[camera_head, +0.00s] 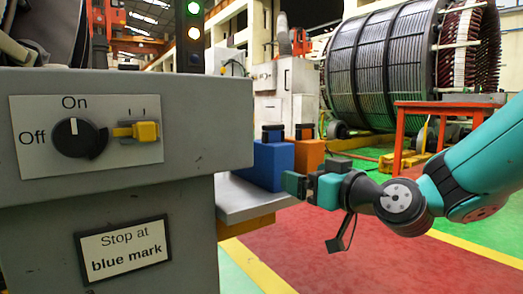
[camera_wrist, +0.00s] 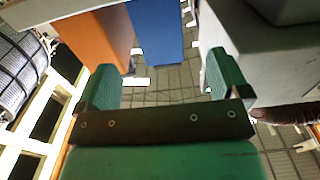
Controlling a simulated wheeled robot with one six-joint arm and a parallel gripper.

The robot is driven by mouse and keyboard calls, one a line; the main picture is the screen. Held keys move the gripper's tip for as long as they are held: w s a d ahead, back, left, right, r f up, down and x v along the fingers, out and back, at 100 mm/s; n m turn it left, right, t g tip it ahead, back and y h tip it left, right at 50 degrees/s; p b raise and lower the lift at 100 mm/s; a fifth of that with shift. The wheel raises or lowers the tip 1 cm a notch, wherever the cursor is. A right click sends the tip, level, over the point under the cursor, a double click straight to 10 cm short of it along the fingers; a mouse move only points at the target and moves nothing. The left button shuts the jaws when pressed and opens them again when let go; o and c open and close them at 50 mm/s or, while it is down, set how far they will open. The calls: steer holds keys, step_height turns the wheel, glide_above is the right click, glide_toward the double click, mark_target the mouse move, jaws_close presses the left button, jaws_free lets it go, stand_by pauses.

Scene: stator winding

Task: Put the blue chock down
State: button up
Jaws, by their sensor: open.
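The blue chock (camera_head: 268,165), a block with a black top piece, stands upright on a light grey ledge (camera_head: 245,202) beside the grey cabinet. My gripper (camera_head: 297,184) is at the ledge's right side, just right of and near the chock's lower part in the head view. In the wrist view my gripper (camera_wrist: 160,76) has its two green fingers wide apart with nothing between them. The blue chock (camera_wrist: 157,32) shows ahead of the fingertips, roughly centred between them, apart from them. Its black top is outside the wrist view.
An orange chock (camera_head: 309,154) stands right of the blue one. The grey cabinet (camera_head: 125,120) fills the left, with an On/Off knob (camera_head: 78,139), a yellow switch (camera_head: 146,131) and a "Stop at blue mark" sign (camera_head: 125,251). Red floor (camera_head: 350,255) lies open below my arm.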

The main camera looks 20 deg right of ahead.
mark_target(285, 166)
steer(key=shift+r+p+x, duration=0.25)
steer(key=shift+p+x, duration=0.95)
steer(key=shift+p, duration=1.25)
steer(key=p+x, duration=0.2)
steer(key=x, duration=0.1)
steer(key=shift+w+f, duration=0.2)
steer(key=shift+w, duration=0.1)
steer(key=p+x, duration=0.1)
steer(key=p, duration=0.1)
steer(key=p+x, duration=0.2)
steer(key=shift+w+a+r, duration=0.15)
steer(key=shift+w+r, duration=0.05)
steer(key=shift+w, duration=0.1)
steer(key=shift+w+a+f+p, duration=0.2)
steer(key=shift+w+p, duration=0.25)
steer(key=shift+w, duration=0.1)
steer(key=shift+w+f, duration=0.1)
steer(key=shift+f, duration=0.05)
steer(key=c, duration=1.5)
step_height(285, 166, up, 10)
steer(key=p, duration=0.6)
steer(key=shift+p, duration=0.3)
